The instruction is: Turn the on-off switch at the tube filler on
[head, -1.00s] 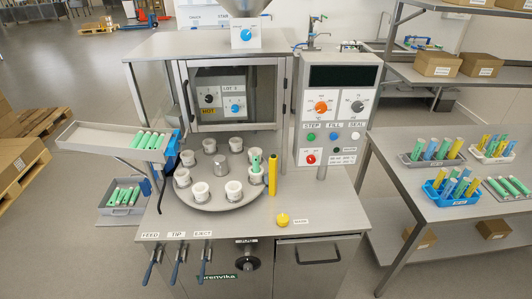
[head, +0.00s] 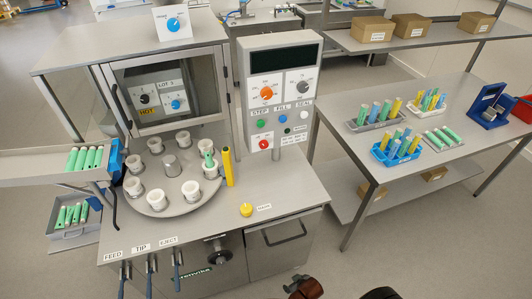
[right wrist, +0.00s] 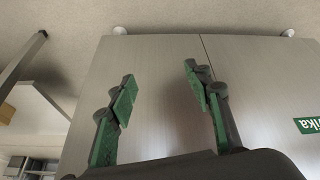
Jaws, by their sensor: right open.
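The tube filler (head: 290,203) stands left of centre in the head view. Its upright control panel (head: 281,68) carries an orange dial, a grey dial, several push buttons and a red rotary knob (head: 263,144) at the lower left. The labels by the red knob are too small to read, so I cannot tell for sure that it is the on-off switch. In the right wrist view my right gripper (right wrist: 163,88) is open and empty, its green-padded fingers apart before a grey metal cabinet front. My left gripper is not in view.
A turntable (head: 170,205) with white holders and a yellow post (head: 228,167) stands left of the panel. A yellow button (head: 246,210) sits near the counter's front edge. A side table (head: 450,158) with tube racks is at right. Floor is free between filler and table.

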